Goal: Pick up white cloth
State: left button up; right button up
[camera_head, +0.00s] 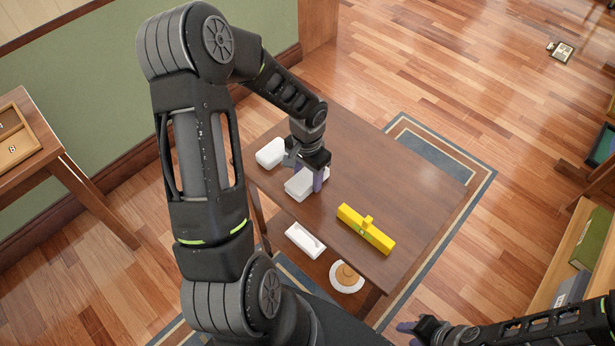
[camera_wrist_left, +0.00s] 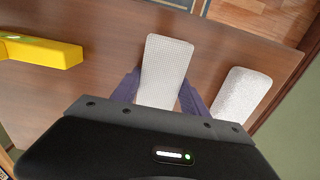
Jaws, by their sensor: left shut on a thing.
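A white block-shaped folded cloth (camera_head: 299,187) with a fine waffle texture is on the brown table. My left gripper (camera_head: 314,177) is over it with its purple fingers shut on it. In the left wrist view the cloth (camera_wrist_left: 165,70) lies between the two fingers of my left gripper (camera_wrist_left: 160,90). I cannot tell whether it still touches the tabletop. My right gripper (camera_head: 407,327) is at the bottom right, away from the table, and its finger gap is not clear.
A second white, rougher-textured block (camera_head: 271,152) lies beside the cloth on the table (camera_head: 400,190). A yellow level-like bar (camera_head: 364,230) lies nearer the front. A white tray (camera_head: 305,240) and a round tan-and-white item (camera_head: 346,277) sit below the table edge. The table's right part is clear.

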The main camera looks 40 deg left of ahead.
aim_at(308, 176)
pick_arm(q)
notch_tip(308, 176, up, 10)
jog(key=shift+b, duration=0.35)
dwell(0.4)
jog(key=o, duration=0.8)
jog(key=c, duration=0.6)
jog(key=shift+n, duration=0.5)
jog(key=w+d+r, duration=0.1)
jog(key=w+d, duration=0.2)
jog(key=d, duration=0.2)
jog(key=w+d+r, duration=0.2)
jog(key=w+d, duration=0.2)
jog(key=d, duration=0.1)
jog(key=w+d+r, duration=0.2)
jog(key=w+d, duration=0.2)
jog(key=d, duration=0.1)
jog(key=shift+d+r, duration=0.15)
jog(key=shift+d, duration=0.2)
jog(key=shift+c, duration=0.2)
